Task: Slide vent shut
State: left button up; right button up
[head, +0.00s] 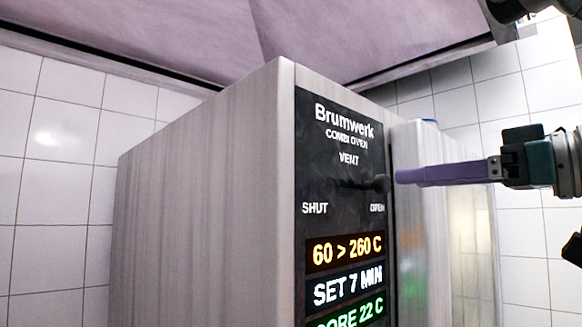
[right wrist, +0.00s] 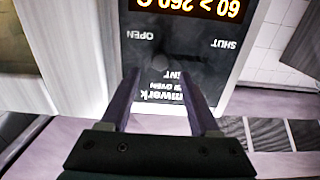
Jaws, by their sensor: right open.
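The vent slider's dark knob (head: 381,184) is on the oven's black front panel (head: 345,110), at the right end of its travel, just above the word OPEN. SHUT is printed to the left of it. My right gripper (head: 402,177) comes in from the right, its purple fingers level with the knob and close to it; the exact gap is hard to tell. In the right wrist view the picture is upside down, and the fingers (right wrist: 158,78) are spread with nothing held, with the dark knob (right wrist: 158,65) just beyond and between their tips. My left gripper is not in view.
The tall steel combi oven (head: 205,190) fills the middle, with lit readouts (head: 346,250) below the vent. Its door edge or handle (head: 425,145) stands out right of the panel. A hood (head: 200,35) hangs above, and white tiled walls (head: 60,130) are behind.

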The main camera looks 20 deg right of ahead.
aim_at(387, 182)
jog(key=p+x, duration=0.2)
jog(key=x, duration=0.2)
jog(key=shift+r, duration=0.15)
jog(key=shift+w+a, duration=0.15)
jog(key=shift+w, duration=0.25)
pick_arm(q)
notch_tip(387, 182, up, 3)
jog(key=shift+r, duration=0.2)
pick_arm(e)
jog(key=shift+f, duration=0.25)
jog(key=shift+c, duration=0.4)
jog(key=c, duration=0.6)
grip_shut()
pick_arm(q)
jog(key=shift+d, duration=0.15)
